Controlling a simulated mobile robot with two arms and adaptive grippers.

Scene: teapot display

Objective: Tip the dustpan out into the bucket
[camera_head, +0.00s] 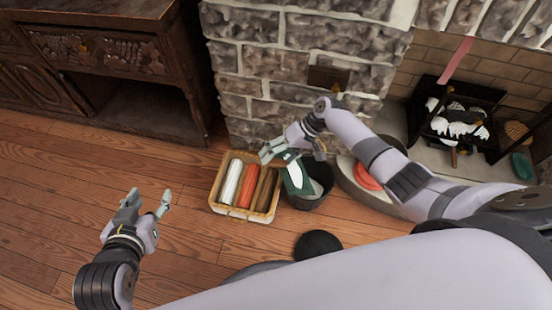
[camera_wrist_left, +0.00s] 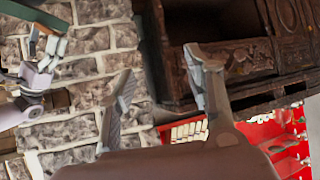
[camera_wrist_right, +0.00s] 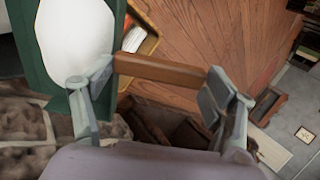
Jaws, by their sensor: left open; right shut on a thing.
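The green dustpan (camera_head: 290,181) is tilted steeply at the mouth of the dark bucket (camera_head: 310,203), which stands on the floor. A white patch shows on its face; I cannot tell if this is a load. My right gripper (camera_head: 283,150) is shut on the dustpan. In the right wrist view, a brown bar (camera_wrist_right: 160,70) lies between its fingertips and the green dustpan (camera_wrist_right: 45,40) is at the left. The dustpan (camera_wrist_left: 35,14) also shows in the left wrist view. My left gripper (camera_head: 149,198) is open and empty above the floor, well left of the bucket.
A basket (camera_head: 227,211) of white, red and brown rolls stands just left of the bucket. The stone hearth with a red item (camera_head: 366,176) is to the right, with a black log grate (camera_head: 450,140) behind. A dark wooden cabinet (camera_head: 100,60) is at back left. The left floor is clear.

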